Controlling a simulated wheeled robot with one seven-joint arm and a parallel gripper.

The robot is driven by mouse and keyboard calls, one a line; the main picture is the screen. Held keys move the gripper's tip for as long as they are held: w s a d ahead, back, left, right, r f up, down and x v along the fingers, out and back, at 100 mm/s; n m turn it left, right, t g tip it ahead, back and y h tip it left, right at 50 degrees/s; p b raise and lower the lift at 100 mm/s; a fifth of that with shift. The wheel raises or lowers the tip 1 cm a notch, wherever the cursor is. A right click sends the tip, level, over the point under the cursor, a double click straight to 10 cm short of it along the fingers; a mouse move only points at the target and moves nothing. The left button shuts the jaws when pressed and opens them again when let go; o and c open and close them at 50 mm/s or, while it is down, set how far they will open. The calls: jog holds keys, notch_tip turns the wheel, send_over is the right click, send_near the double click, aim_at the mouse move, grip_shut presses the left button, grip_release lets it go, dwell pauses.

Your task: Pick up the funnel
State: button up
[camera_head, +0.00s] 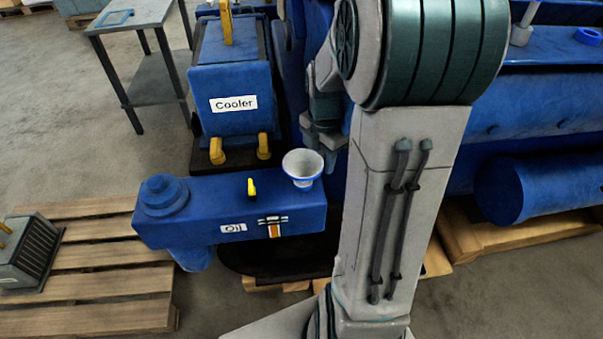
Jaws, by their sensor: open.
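The funnel (303,168) is a pale grey-white cone with a blue band below its rim. It stands upright, mouth up, on the right end of the blue oil tank (225,205) labelled "Oil". My gripper (325,148) is open and points down, just up and to the right of the funnel in the picture. It looks apart from the funnel and empty, though its height above it is hard to judge. The funnel's lower end is hidden.
The blue cooler (232,78) with yellow handles stands behind the oil tank. A small yellow handle (252,187) rises left of the funnel. Blue engine parts (545,105) fill the right. A wooden pallet (100,285) and a grey table (135,15) stand left.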

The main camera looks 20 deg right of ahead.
jog(key=shift+f, duration=0.75)
grip_shut()
jog(key=shift+r, duration=0.1)
notch_tip(320, 180, up, 11)
jog(key=shift+r, duration=0.1)
jog(key=shift+r+p, duration=0.8)
jog(key=shift+r, duration=0.05)
jog(key=shift+a, duration=0.1)
